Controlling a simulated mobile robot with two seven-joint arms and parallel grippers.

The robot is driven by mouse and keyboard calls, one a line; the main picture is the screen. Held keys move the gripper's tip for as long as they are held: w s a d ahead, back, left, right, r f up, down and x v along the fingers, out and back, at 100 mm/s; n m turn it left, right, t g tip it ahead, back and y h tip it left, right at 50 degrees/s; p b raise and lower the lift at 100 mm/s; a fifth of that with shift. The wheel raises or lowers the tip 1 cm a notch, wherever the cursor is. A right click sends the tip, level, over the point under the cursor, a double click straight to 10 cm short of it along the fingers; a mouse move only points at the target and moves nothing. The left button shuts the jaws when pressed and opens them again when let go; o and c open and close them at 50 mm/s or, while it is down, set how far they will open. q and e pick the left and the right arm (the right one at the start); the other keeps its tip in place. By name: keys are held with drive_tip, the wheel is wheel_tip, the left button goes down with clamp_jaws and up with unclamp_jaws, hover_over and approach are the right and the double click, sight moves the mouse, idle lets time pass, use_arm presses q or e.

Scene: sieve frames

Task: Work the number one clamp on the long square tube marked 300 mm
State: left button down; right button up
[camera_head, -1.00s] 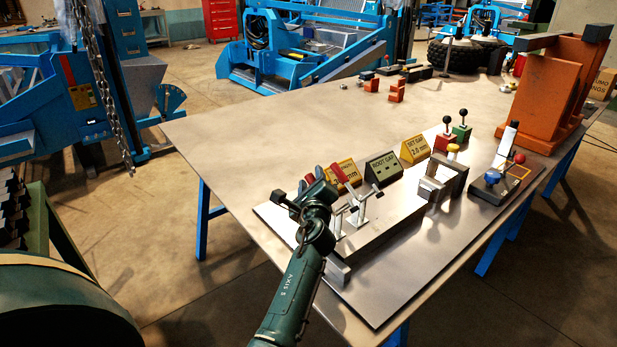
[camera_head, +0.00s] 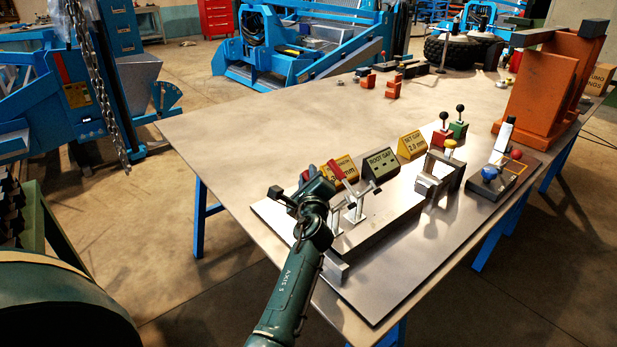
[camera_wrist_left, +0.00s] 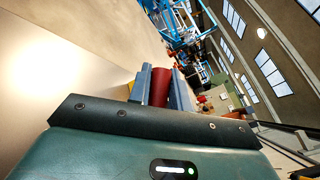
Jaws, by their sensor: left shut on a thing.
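A long grey square tube (camera_head: 390,228) lies in a fixture on a steel plate along the bench's near side. Two toggle clamps stand along it; the clamp nearer my arm (camera_head: 335,222) is partly hidden by my wrist. The other clamp (camera_head: 356,205) has a red handle (camera_head: 336,170) that stands up at a tilt. My left gripper (camera_head: 310,176) is at the nearer clamp. The left wrist view shows its fingers (camera_wrist_left: 160,88) shut on a red handle (camera_wrist_left: 160,86). I cannot read a clamp number. My right gripper is out of view.
A yellow sign (camera_head: 346,168) ending in "mm" is partly hidden behind the clamp handles. A dark "root gap" sign (camera_head: 380,165) and a yellow "set gap" sign (camera_head: 411,146) stand beyond the tube. An orange frame (camera_head: 540,95) stands at right. The bench's left part is clear.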

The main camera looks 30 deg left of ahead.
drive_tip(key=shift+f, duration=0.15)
